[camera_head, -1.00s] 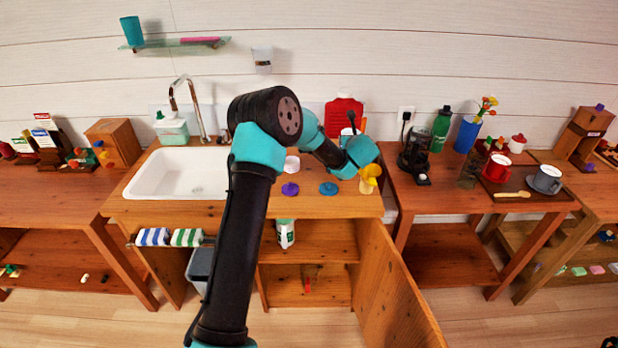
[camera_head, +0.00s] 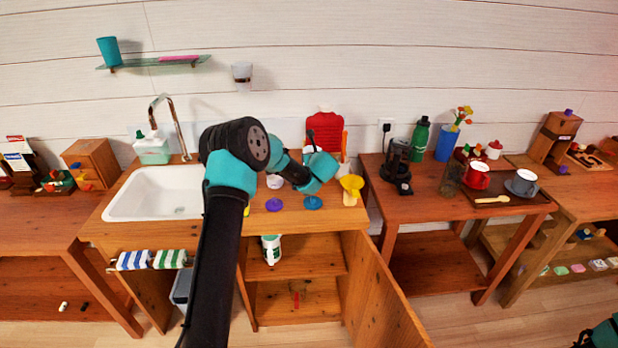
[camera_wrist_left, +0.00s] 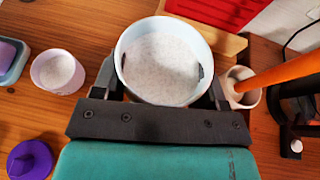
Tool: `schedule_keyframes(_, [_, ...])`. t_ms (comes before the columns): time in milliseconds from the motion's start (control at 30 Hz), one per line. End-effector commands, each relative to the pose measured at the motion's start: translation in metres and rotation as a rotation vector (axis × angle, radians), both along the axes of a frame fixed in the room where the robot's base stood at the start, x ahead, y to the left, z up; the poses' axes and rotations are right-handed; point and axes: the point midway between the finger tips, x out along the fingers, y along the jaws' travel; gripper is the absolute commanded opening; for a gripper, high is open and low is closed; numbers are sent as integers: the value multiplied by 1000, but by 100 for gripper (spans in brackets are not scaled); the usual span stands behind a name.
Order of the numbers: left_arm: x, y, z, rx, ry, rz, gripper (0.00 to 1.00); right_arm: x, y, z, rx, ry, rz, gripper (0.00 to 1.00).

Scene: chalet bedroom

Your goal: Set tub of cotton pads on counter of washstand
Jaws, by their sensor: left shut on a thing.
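My left gripper (camera_wrist_left: 160,85) is shut on the white round tub (camera_wrist_left: 165,60), with one finger on each side; pale speckled contents show through its open top. Whether the tub touches the counter I cannot tell. My right gripper is not in view.
A smaller white tub (camera_wrist_left: 58,70), a purple knobbed lid (camera_head: 273,204), a blue lid (camera_head: 313,202) and a yellow object (camera_head: 351,185) are on the counter. A white cup (camera_wrist_left: 240,88) with an orange stick is close right of the held tub. The sink (camera_head: 155,193) is left.

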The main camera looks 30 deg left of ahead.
Motion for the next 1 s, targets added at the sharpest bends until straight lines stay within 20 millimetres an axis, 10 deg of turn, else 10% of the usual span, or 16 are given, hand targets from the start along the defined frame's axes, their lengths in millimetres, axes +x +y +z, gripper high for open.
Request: schedule_keyframes(1000, [0,0,-65,1,-3,0,37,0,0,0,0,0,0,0])
